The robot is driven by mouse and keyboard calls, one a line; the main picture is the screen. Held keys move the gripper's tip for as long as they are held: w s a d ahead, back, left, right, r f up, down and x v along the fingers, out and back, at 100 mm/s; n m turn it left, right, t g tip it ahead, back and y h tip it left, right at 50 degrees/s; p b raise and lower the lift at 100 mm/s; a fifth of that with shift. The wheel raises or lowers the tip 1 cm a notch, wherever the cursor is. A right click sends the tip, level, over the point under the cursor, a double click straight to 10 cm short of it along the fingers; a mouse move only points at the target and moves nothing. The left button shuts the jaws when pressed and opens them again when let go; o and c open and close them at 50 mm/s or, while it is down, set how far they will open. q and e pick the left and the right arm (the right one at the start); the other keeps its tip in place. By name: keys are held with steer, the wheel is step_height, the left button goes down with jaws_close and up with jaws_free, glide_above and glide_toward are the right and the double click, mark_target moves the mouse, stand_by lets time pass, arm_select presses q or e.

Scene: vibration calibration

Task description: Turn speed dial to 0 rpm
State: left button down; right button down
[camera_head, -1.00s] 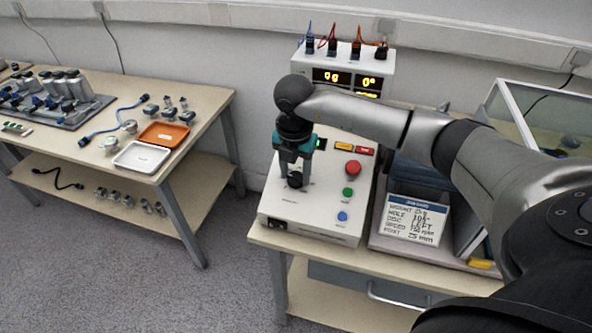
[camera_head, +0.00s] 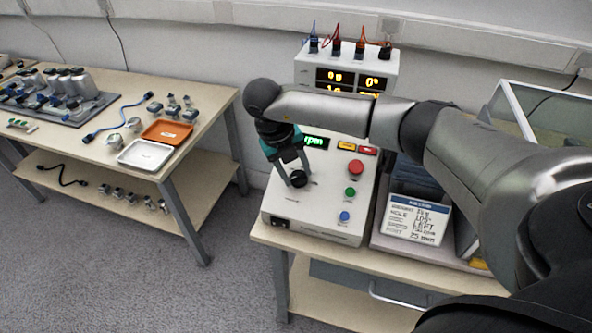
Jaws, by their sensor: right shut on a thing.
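The black speed dial (camera_head: 299,179) sits on the top face of the white control box (camera_head: 318,215), left of the coloured buttons. My right gripper (camera_head: 295,178) comes down over it from the upper left, tilted, with its fingers shut on the dial. The box's green display (camera_head: 314,142) is partly hidden by my gripper; "rpm" can be read but the number is hidden. My left gripper is not in view.
A red button (camera_head: 356,167), a green button (camera_head: 350,191) and a blue button (camera_head: 345,216) are on the box. A readout unit (camera_head: 389,66) stands behind. A card (camera_head: 416,220) stands at right. A side table (camera_head: 208,110) holds trays and parts.

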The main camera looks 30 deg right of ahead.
steer(key=shift+n, duration=0.5)
steer(key=shift+c, duration=1.6)
jaws_free()
steer(key=p+v, duration=0.1)
steer(key=v, duration=1.4)
steer(key=shift+a+p, duration=0.35)
